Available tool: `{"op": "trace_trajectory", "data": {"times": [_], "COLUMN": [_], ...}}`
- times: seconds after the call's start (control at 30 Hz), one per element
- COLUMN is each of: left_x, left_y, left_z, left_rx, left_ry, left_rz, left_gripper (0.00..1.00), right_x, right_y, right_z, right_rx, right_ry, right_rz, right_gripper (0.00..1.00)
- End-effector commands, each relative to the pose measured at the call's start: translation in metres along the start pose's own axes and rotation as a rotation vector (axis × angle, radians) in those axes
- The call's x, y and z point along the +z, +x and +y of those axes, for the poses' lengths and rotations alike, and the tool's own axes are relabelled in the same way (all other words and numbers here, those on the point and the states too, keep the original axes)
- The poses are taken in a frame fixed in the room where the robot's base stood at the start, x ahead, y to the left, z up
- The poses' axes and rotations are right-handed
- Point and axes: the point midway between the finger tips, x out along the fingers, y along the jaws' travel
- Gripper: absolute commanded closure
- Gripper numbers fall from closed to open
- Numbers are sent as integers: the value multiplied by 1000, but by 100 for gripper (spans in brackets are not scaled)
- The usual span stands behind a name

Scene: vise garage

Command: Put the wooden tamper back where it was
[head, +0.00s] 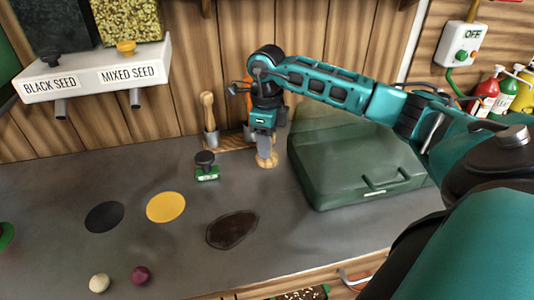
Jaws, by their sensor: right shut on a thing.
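My right gripper (265,146) points down at the back middle of the bench. It is shut on the wooden tamper (267,162), and only the tamper's pale round lower end shows below the fingers. The gripper hides the rest of it. A low wooden rack (228,142) stands against the back wall, just behind and left of the gripper. The tamper is in front of the rack's right end; I cannot tell whether it touches the bench. My left gripper is not in view.
A wooden-handled tool (209,114) stands in the rack, with orange showing behind my gripper. A green stamp-like block (206,168) is close left. A green case (350,160) is close right. Black (104,217) and yellow (166,207) discs and a dark soil patch (232,230) lie in front.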

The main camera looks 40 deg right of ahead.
Motion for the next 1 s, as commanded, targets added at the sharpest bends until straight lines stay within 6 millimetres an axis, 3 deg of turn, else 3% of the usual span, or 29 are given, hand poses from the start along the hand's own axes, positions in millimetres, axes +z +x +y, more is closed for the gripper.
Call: {"op": "trace_trajectory", "data": {"times": [0.3,0.67,0.7,0.93,1.0], "left_x": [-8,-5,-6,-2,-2], "left_y": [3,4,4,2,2], "left_z": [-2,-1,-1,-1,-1], "left_rx": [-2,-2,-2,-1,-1], "left_ry": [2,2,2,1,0], "left_rz": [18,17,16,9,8], "left_gripper": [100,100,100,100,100], "right_x": [0,0,0,0,0], "right_y": [37,42,41,40,40], "right_z": [0,0,0,0,0], "right_rx": [1,-1,-1,0,-1], "right_ry": [1,0,1,1,1], "right_rz": [0,-1,-1,0,0], "right_gripper": [86,86,58,36,36]}}
